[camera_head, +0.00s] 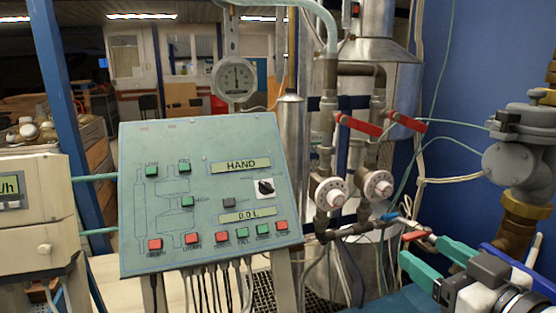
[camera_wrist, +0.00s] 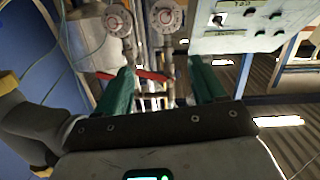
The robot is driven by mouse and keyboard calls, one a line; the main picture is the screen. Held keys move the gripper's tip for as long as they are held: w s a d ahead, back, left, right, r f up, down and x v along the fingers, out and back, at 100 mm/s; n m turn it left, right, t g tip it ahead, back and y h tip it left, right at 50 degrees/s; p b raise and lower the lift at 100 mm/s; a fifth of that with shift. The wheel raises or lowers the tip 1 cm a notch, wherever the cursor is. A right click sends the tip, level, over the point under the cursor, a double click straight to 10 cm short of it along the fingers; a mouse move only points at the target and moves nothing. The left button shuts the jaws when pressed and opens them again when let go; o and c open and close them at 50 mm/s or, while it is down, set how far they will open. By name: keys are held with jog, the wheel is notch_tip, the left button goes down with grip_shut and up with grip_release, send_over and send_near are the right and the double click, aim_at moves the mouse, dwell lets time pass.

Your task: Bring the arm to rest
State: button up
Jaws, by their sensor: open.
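My gripper (camera_head: 433,258) shows at the lower right of the head view, with two green fingers spread apart and nothing between them. In the wrist view my gripper (camera_wrist: 163,90) has its green fingers on either side of the pipes, wide open and empty. The control panel (camera_head: 205,198) stands left of it in the head view, tilted, reading HAND and 0.0 L. The panel also shows at the top right of the wrist view (camera_wrist: 235,42). I cannot tell whether the fingers touch any pipe.
Two round valve dials (camera_head: 329,194) and (camera_head: 379,186) with pipes and red lever handles (camera_head: 358,124) stand behind the gripper. A brass-fitted meter (camera_head: 511,160) is at the right. A blue wall (camera_head: 480,60) closes the right side. A beige box (camera_head: 35,205) is at the left.

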jog(key=s+f+m+g+h, duration=0.1)
jog(key=s+f+m+g, duration=0.15)
jog(key=f, duration=0.75)
jog(key=s+f+m+g+h, duration=0.1)
jog(key=s+f+g, duration=0.25)
jog(key=f, duration=0.75)
jog(key=s+d+f+g+b, duration=0.1)
jog(key=s+f+g+b, duration=0.2)
jog(key=s+f, duration=0.4)
jog(key=s+d+f+g+h+b, duration=0.1)
jog(key=s+f+g+b, duration=0.2)
jog(key=s+f, duration=0.5)
jog(key=s+d+f+m+g+h+b, duration=0.1)
jog(key=s+f+b, duration=0.3)
jog(key=f, duration=0.9)
jog(key=s+d+g, duration=0.1)
jog(key=s, duration=0.2)
jog(key=shift+s+g, duration=0.2)
jog(key=shift+g, duration=0.2)
